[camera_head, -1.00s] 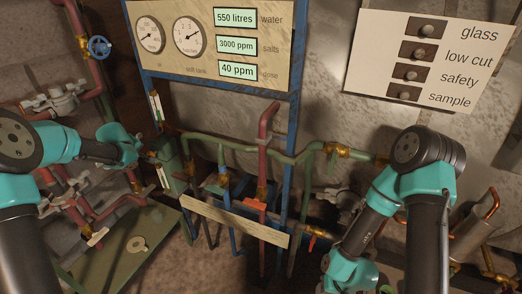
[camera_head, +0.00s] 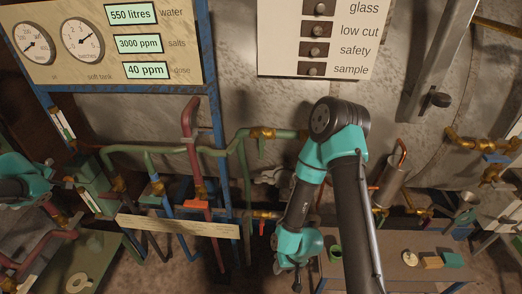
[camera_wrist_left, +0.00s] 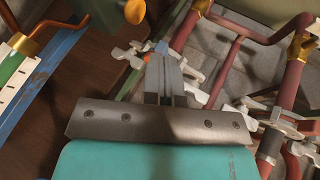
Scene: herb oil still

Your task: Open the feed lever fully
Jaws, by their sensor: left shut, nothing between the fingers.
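Which handle is the feed lever I cannot tell. A small red lever (camera_head: 262,229) hangs under a brass valve on the low pipe, left of my right gripper. An orange-red handle (camera_head: 198,205) sits on the red upright pipe, and a blue handle (camera_head: 157,189) on the pipe left of it. My right gripper (camera_head: 297,277) points down beside the bench, apart from these handles; its fingers are too dark and small to read. My left gripper (camera_wrist_left: 165,77) is shut and empty in the left wrist view, in front of grey-handled valves on red pipes (camera_wrist_left: 289,85).
A blue frame carries the gauge panel (camera_head: 105,45). A bench (camera_head: 390,262) at right holds a green cup (camera_head: 335,252) and small blocks. A switch panel (camera_head: 280,35) is on the tank above.

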